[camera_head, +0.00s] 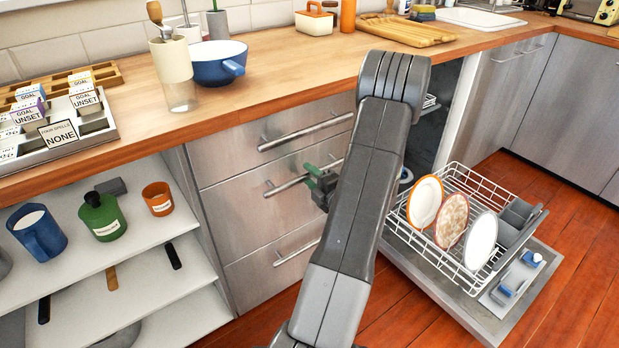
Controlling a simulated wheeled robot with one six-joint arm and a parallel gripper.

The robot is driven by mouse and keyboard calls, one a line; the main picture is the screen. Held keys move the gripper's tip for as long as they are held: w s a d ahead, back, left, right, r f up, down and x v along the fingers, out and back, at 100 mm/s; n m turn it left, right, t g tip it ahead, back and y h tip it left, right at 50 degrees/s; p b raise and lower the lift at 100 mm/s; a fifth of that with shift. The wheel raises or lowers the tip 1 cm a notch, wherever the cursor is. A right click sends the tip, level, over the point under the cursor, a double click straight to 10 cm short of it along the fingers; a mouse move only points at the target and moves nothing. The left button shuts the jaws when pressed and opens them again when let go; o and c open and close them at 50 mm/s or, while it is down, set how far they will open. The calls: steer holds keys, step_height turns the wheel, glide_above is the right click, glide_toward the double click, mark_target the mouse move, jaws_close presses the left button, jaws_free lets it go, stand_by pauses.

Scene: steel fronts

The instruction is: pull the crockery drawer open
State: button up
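A steel-fronted unit under the counter has three stacked drawers with bar handles: top (222,155), middle (237,214) and bottom (246,270). All three fronts look shut and flush. No label shows which one is the crockery drawer. My gripper (321,179), with green fingertips, is at the right part of the middle drawer's bar handle (288,184). The fingertips overlap the bar in this view. My arm hides the gripper's rear and the right side of the drawers, so I cannot tell whether the fingers are closed on the bar.
The dishwasher door (420,275) is down at the right, with its rack (458,172) of plates pulled out close to my arm. Open shelves (150,305) with a mug and bottle are at the left. Wooden floor (395,325) shows between the drawers and dishwasher door.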

steer(key=shift+w+a, duration=0.25)
steer(key=shift+w, duration=0.1)
steer(key=shift+c, duration=0.4)
jaws_close()
steer(key=shift+s+d, duration=0.1)
steer(key=shift+s, duration=0.05)
